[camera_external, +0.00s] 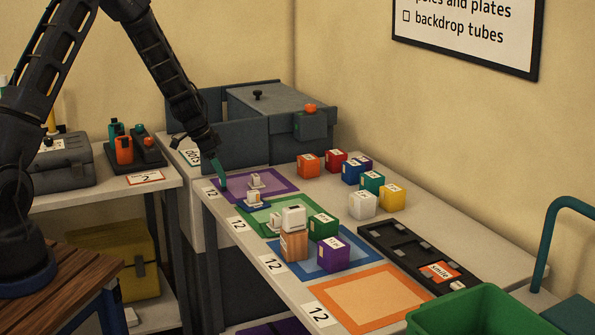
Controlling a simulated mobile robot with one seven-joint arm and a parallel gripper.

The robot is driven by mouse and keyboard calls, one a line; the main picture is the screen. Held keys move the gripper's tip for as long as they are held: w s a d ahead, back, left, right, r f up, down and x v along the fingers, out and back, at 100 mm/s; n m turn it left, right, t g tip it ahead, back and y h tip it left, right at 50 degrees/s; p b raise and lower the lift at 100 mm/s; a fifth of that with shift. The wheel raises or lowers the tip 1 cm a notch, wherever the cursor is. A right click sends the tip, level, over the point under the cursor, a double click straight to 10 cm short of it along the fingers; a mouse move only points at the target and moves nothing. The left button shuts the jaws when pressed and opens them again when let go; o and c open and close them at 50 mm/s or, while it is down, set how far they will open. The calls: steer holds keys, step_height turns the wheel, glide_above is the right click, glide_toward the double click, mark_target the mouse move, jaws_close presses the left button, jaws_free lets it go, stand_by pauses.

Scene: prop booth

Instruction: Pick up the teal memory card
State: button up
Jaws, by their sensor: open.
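My gripper (217,168) points down at the left end of the long table, over the left part of the purple-bordered mat (285,187). A narrow teal piece shows at its end; I cannot tell whether this is its fingers or the teal memory card. The gap between the fingers is too small to make out. A small pale block with a teal part at its base (273,226) sits on the green-bordered mat (235,217), partly hidden by a larger white block. I cannot clearly identify the card.
Small white blocks stand on the purple mat (255,181) and near the green one. Several coloured cubes (308,165) stand farther back. A grey bin (235,145) is behind my gripper. A black tray (405,255) and green crate (480,315) are at right. The orange-bordered mat (335,308) is empty.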

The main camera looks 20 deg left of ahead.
mark_target(223, 181)
steer(key=shift+x, duration=1.8)
steer(key=shift+c, duration=0.2)
steer(key=c, duration=1)
